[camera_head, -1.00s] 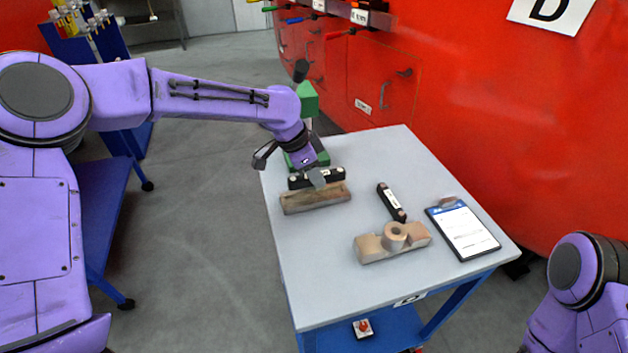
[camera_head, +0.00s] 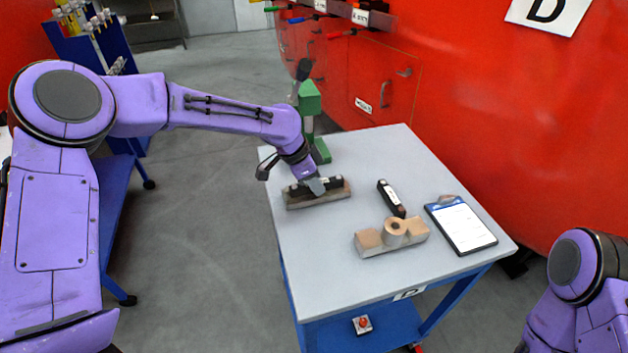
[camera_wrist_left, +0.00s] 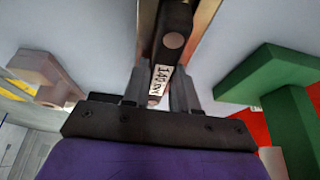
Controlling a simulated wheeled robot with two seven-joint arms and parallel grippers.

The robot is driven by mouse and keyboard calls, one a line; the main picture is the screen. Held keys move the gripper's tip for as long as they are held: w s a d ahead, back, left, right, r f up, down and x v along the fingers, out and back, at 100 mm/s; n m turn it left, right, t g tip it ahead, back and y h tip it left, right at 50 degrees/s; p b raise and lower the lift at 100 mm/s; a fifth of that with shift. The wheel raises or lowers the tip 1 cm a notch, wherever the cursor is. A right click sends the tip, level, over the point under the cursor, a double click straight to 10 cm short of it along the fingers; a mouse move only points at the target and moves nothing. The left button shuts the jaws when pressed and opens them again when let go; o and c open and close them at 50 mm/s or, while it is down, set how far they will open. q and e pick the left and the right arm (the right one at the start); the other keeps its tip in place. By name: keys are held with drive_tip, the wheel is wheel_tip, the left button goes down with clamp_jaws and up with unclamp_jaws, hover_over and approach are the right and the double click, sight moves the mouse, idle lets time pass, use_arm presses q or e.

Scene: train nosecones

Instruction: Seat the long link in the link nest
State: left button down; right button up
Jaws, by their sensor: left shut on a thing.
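The long link (camera_head: 298,190) is a black bar with pale round ends. In the left wrist view the link (camera_wrist_left: 173,45) carries a white label reading something like 140. My left gripper (camera_head: 317,187) is shut around its middle. The link nest (camera_head: 318,202) is a long wooden block at the table's left; its edge (camera_wrist_left: 207,14) shows beside the link in the wrist view. The link lies along the nest, low at its top; whether it rests fully inside is hidden by the gripper and the near wall. My right gripper is out of view.
A shorter black link (camera_head: 391,198) lies on the table, beside a wooden block with a round ring (camera_head: 393,232). A clipboard (camera_head: 462,228) lies to the right. A green stand (camera_head: 311,110) rises at the back left corner. The table's front is clear.

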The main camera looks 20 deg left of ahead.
use_arm(q)
drive_tip(key=c, duration=0.9)
unclamp_jaws()
drive_tip(key=shift+s+f, duration=0.25)
drive_tip(key=shift+f, duration=0.25)
drive_tip(key=shift+a+f, duration=0.1)
drive_tip(key=shift+f, duration=0.05)
drive_tip(key=v, duration=0.9)
drive_tip(key=w+v, duration=0.1)
drive_tip(key=v, duration=0.3)
drive_tip(key=shift+d+r, duration=0.3)
drive_tip(key=shift+r, duration=0.15)
